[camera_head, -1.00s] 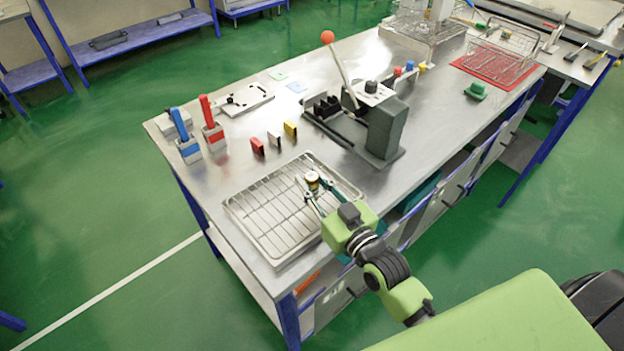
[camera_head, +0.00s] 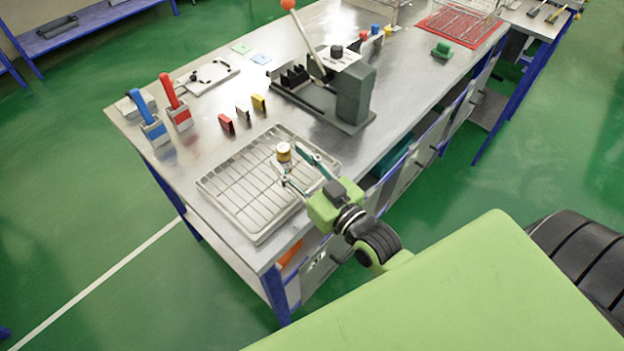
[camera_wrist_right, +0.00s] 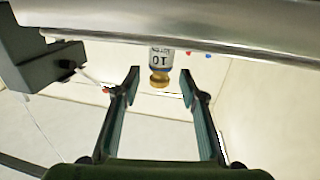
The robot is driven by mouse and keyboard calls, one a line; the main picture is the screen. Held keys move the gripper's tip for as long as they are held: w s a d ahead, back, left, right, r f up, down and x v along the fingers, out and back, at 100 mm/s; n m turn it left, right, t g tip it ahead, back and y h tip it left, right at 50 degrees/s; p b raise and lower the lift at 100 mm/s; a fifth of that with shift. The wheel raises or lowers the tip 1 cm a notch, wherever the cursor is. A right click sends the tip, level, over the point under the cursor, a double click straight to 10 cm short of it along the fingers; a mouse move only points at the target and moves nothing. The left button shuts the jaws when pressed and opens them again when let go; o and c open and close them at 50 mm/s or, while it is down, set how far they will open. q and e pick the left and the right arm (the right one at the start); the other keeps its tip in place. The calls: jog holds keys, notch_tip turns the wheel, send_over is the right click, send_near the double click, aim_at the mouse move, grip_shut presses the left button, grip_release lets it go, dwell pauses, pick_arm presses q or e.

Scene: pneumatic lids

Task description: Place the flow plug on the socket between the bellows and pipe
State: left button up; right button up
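A small vial with a gold cap (camera_head: 284,150) stands on a wire tray (camera_head: 224,212) near the table's front edge. In the right wrist view the vial (camera_wrist_right: 161,58) appears upside down with a label reading "10". My right gripper (camera_head: 292,164) is open, its two fingers on either side of the vial. In the wrist view the fingertips (camera_wrist_right: 160,78) are clear of the vial, with gaps on both sides. My left gripper is not in view. I cannot make out a flow plug, socket, bellows or pipe.
A dark grey lever device (camera_head: 355,96) with an orange ball (camera_head: 288,4) stands behind the tray. Red- and blue-handled holders (camera_head: 180,115) and small coloured blocks (camera_head: 226,123) stand at left. A green object (camera_head: 441,50) lies near a red mat (camera_head: 437,27). Bare tabletop shows between.

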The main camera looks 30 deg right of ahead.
aim_at(288, 156)
jog(key=s, duration=0.2)
jog(key=s+d+b, duration=0.1)
jog(key=s, duration=0.5)
jog(key=shift+d+b, duration=0.3)
jog(key=shift+o, duration=0.6)
jog(key=shift+s, duration=0.25)
jog(key=w+n+y+p, duration=0.1)
jog(key=w, duration=0.1)
jog(key=w+n+g+y+p, duration=0.1)
jog(key=w+y, duration=0.1)
jog(key=w+n+y+p, duration=0.1)
jog(key=w+y, duration=0.1)
jog(key=w, duration=0.1)
jog(key=shift+w+f+n+g, duration=0.1)
jog(key=shift+f+n+g, duration=0.2)
jog(key=shift+g, duration=0.1)
jog(key=x, duration=0.1)
jog(key=p+x, duration=0.1)
jog(key=x, duration=0.1)
jog(key=p+x, duration=0.1)
jog(key=shift+w+r, duration=0.25)
jog(key=shift+r, duration=0.1)
jog(key=shift+w+a+f, duration=0.15)
jog(key=shift+w+a, duration=0.05)
jog(key=shift+w, duration=0.1)
